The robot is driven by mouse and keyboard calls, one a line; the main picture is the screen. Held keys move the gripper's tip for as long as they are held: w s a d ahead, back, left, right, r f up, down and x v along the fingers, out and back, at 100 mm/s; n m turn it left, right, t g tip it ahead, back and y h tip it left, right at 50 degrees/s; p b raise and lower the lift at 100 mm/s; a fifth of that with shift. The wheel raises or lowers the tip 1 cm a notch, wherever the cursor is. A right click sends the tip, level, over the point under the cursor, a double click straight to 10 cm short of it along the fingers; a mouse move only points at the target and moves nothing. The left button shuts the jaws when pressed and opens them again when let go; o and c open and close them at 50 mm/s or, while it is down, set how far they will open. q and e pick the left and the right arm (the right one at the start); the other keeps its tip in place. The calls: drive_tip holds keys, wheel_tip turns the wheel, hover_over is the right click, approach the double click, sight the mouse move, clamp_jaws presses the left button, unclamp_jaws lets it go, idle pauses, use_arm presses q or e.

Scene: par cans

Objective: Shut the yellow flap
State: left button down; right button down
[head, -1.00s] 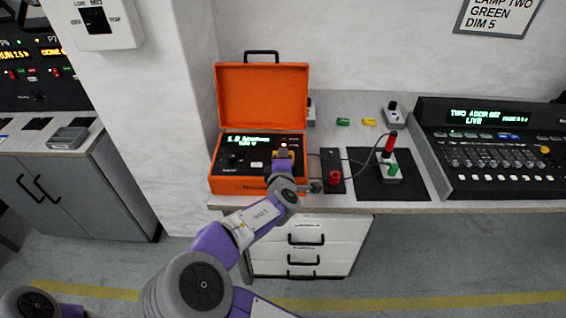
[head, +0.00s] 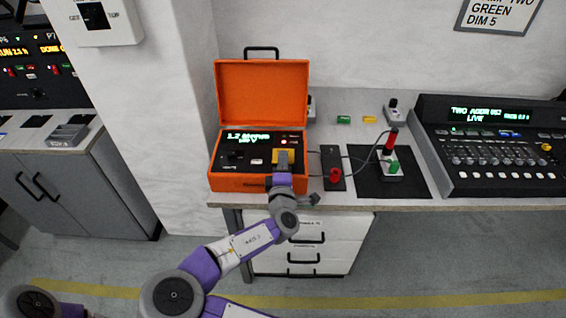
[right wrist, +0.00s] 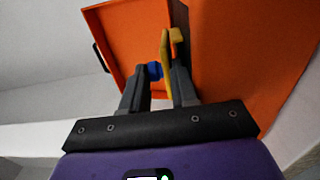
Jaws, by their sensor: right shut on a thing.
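The yellow flap (head: 291,156) is on the right part of the dark panel of the open orange case (head: 228,181). It also shows in the right wrist view (right wrist: 166,52), standing out between my fingers, with a small blue part (right wrist: 153,71) beside it. My right gripper (head: 283,160) reaches over the case's front edge and is shut on the yellow flap. In the right wrist view, the right gripper (right wrist: 160,85) has one finger close against the flap. The fingers partly hide the flap in the head view. My left gripper is out of view.
The case's orange lid (head: 262,93) stands up behind the panel. Right of the case are a dark box with a red knob (head: 335,175), cables, and a joystick (head: 390,145) on a black mat (head: 365,184). A mixing console (head: 490,150) stands farther right.

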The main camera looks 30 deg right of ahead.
drive_tip(key=shift+r, duration=0.15)
drive_tip(key=c, duration=1)
unclamp_jaws()
drive_tip(key=shift+c, duration=0.2)
drive_tip(key=shift+f, duration=0.35)
